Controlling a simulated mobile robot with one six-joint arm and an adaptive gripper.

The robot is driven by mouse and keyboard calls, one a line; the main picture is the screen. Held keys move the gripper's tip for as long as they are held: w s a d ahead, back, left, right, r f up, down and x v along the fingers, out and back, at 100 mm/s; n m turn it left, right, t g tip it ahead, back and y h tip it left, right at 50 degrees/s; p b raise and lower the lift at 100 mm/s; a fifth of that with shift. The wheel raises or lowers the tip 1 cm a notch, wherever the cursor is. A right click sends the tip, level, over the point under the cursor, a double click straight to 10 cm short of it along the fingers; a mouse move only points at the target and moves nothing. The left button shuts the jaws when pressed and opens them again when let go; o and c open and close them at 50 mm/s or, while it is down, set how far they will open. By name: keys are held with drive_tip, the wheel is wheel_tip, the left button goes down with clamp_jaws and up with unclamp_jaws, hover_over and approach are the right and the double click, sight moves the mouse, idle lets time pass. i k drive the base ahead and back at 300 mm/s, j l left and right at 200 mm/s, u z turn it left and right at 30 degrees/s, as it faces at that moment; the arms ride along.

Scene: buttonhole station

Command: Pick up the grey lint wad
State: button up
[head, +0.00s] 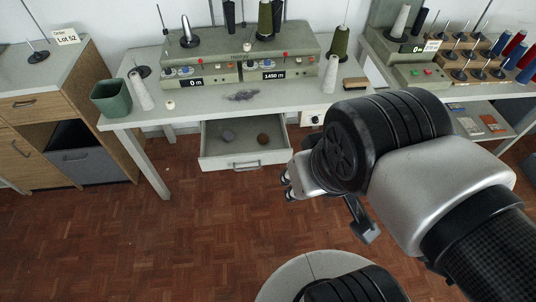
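My gripper (364,228) shows only in part, below my wrist and to the right of the drawer. It is apart from the lump. The rest of it is hidden behind my arm, so I cannot tell whether it is open or shut.
A dark fuzzy patch (241,96) lies on the bench top (210,108). A green bin (111,97), a white cone (141,91) and a small cream spool (170,105) stand at its left. A brush-like block (356,84) lies at right. The floor before the drawer is clear.

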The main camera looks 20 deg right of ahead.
sight(227, 136)
drive_tip(key=i+j+z, duration=0.3)
drive_tip(key=i+j, duration=0.15)
drive_tip(key=j, duration=0.15)
drive_tip(key=i+j+z, duration=0.25)
drive_tip(key=i+j, duration=0.15)
drive_tip(key=j, duration=0.25)
drive_tip(key=i+j+z, duration=0.15)
drive_tip(key=j, duration=0.2)
drive_tip(key=i+j+z, duration=0.15)
drive_tip(key=j, duration=0.25)
drive_tip(key=i+j+z, duration=0.15)
drive_tip(key=j, duration=0.25)
